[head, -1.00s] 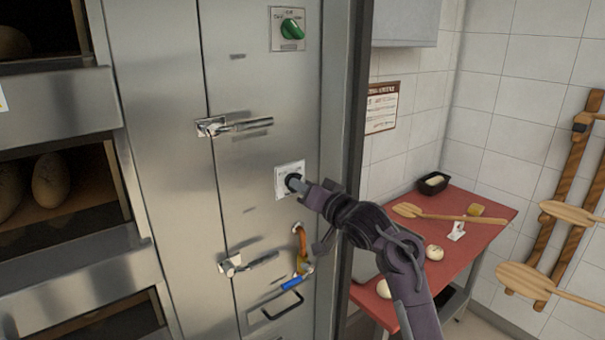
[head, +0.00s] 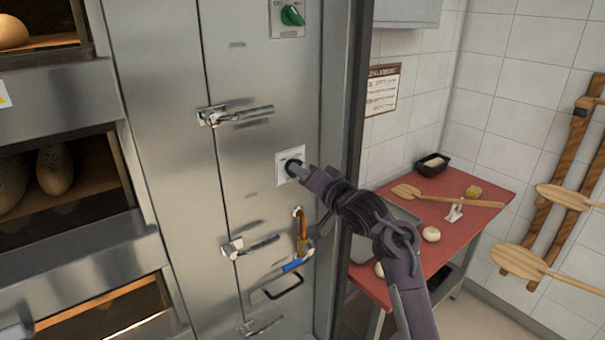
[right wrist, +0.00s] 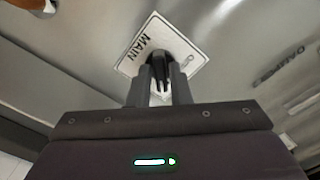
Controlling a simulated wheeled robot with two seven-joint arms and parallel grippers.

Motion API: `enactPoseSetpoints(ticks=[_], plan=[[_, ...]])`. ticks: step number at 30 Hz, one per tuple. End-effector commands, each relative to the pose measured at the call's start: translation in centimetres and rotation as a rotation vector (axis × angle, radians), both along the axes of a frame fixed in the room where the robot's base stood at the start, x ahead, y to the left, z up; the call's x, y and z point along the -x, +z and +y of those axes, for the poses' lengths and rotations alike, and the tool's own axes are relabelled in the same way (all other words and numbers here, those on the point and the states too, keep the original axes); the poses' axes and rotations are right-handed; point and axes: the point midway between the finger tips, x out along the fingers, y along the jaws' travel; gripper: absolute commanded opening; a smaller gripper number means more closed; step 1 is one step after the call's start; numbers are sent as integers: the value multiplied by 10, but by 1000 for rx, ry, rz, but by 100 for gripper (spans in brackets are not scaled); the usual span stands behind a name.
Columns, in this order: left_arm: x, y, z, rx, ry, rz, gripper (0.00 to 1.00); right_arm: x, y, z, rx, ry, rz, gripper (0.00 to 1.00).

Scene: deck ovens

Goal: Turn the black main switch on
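The black main switch (head: 292,168) sits on a small white square plate (head: 282,157) on the steel oven panel. In the right wrist view the plate (right wrist: 133,66) reads MAIN, seen upside down, and the black switch (right wrist: 160,70) stands between my two fingers. My right gripper (head: 301,174) reaches the switch from the lower right; its fingers lie along both sides of the knob and appear closed on it. The fingers hide part of the knob, so its pointing direction is hard to read. My left gripper is in neither view.
A green knob (head: 292,15) is above. Metal latches (head: 236,115) and an orange-and-blue-handled valve (head: 302,240) stick out of the panel nearby. A red table (head: 470,225) with dough and a wooden peel stands to the right. Oven decks with loaves are at left.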

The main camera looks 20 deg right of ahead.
Motion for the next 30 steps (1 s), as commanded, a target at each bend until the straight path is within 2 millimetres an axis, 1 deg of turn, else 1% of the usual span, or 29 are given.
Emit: enactPoseSetpoints(ticks=[1,3,11,14,17,24,27,30], plan=[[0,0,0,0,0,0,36,0,0,0,0,0,0,25],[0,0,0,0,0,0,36,0,0,0,1,0,0,34],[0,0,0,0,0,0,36,0,0,0,2,1,-1,34],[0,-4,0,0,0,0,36,5,-1,-2,3,1,-2,34],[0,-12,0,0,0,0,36,18,-3,-7,2,-1,-3,34],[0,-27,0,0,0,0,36,56,-3,-21,4,-2,-2,34],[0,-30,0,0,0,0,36,67,-2,-25,3,-1,-2,34],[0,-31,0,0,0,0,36,72,-1,-27,2,-1,0,34]])
